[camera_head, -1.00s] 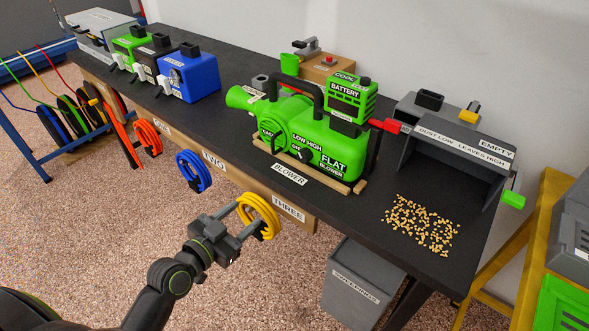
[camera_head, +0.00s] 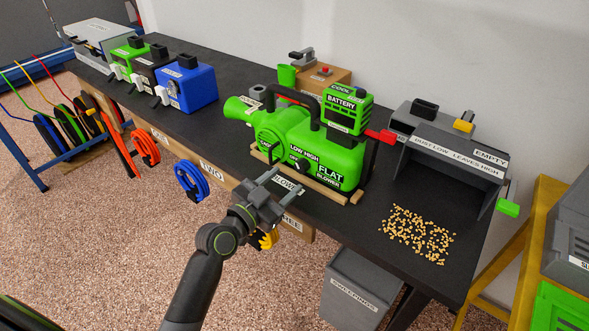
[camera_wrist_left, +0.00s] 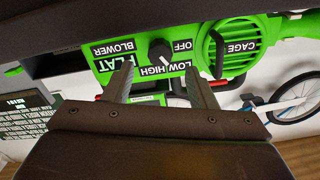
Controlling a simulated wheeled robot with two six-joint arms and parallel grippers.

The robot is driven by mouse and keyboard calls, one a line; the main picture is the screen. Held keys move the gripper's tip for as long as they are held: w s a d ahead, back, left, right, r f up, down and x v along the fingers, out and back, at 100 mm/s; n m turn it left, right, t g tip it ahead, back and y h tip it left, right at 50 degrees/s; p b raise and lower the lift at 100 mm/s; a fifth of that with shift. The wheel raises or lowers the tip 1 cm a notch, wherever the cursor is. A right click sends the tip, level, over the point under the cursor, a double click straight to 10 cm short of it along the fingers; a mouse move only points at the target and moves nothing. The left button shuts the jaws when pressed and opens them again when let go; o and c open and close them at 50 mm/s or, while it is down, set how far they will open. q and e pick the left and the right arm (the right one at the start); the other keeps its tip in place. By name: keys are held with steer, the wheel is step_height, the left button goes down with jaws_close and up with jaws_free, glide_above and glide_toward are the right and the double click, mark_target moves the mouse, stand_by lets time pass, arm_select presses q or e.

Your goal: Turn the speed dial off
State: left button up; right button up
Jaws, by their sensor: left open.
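The green blower (camera_head: 328,163) lies on its wooden cradle on the black bench. Its speed dial (camera_head: 300,163) is a small black knob beside the LOW, HIGH and OFF labels. In the left wrist view the picture is upside down and the dial (camera_wrist_left: 160,50) shows a white pointer mark; I cannot tell for sure which label it points at. My left gripper (camera_head: 284,182) is open and empty, in front of the blower and short of the dial. In the wrist view its fingers (camera_wrist_left: 159,68) stand apart on either side of the dial's direction. My right gripper is not in view.
Yellow coiled hose (camera_head: 268,238) hangs at the bench edge under my left gripper. The battery (camera_head: 343,112) sits atop the blower. A grey dust box (camera_head: 440,160) and scattered pellets (camera_head: 420,232) are to the right. A grey sweepings bin (camera_head: 360,285) stands below.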

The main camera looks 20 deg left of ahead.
mark_target(299, 169)
arm_select(q)
steer(key=x, duration=0.4)
steer(key=shift+w+d, duration=0.15)
steer(key=shift+w, duration=0.3)
steer(key=c, duration=1)
